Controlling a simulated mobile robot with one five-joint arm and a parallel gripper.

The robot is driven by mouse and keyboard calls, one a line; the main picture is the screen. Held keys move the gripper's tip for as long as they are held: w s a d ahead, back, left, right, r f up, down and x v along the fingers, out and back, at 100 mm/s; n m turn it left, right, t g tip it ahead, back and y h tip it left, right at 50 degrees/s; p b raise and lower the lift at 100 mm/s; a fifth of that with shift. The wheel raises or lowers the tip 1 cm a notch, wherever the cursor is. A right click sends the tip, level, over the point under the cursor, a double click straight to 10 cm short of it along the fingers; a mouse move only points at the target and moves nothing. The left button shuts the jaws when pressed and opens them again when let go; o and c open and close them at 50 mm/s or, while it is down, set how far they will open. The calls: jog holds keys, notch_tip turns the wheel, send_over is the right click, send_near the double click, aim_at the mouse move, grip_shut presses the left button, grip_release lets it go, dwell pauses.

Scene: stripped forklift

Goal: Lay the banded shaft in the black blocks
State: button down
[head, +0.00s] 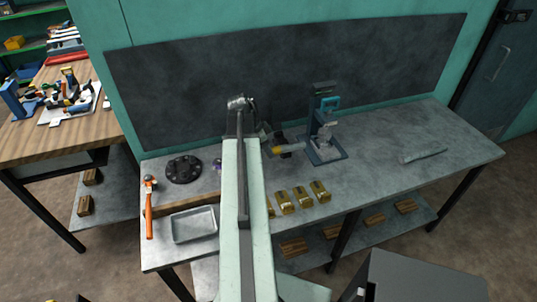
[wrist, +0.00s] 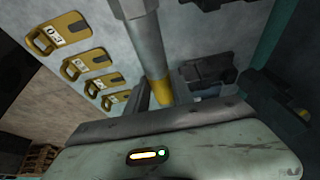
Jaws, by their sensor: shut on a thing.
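The banded shaft (wrist: 150,50) is a grey rod with a thicker collar and a yellow band. My gripper (wrist: 160,97) is shut on it near the yellow band, and the rod runs up out of the wrist view. In the head view the yellow-banded end (head: 290,149) shows just right of my arm, which hides most of my gripper. A black block (wrist: 206,75) stands on the bench right of the shaft in the wrist view. A second dark block (wrist: 208,4) is partly cut off at the top edge. The shaft's height above the bench is unclear.
A blue press (head: 325,140) stands right of the shaft. Several brass-coloured tagged pieces (head: 302,197) lie in front. A grey tray (head: 194,224), an orange hammer (head: 149,205) and a dark flanged disc (head: 184,169) are at left. The bench's right side (head: 400,130) is mostly clear.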

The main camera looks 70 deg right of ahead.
jog(key=w+d+r+p, duration=0.2)
jog(key=w+d, duration=0.5)
jog(key=d, duration=0.2)
jog(key=shift+w+r, duration=0.3)
jog(key=shift+w, duration=0.1)
jog(key=shift+f, duration=0.1)
notch_tip(320, 180, down, 6)
jog(key=b, duration=0.6)
jog(key=shift+f, duration=0.15)
jog(key=shift+a+f, duration=0.1)
jog(key=shift+f, duration=0.05)
jog(key=c, duration=1)
grip_release()
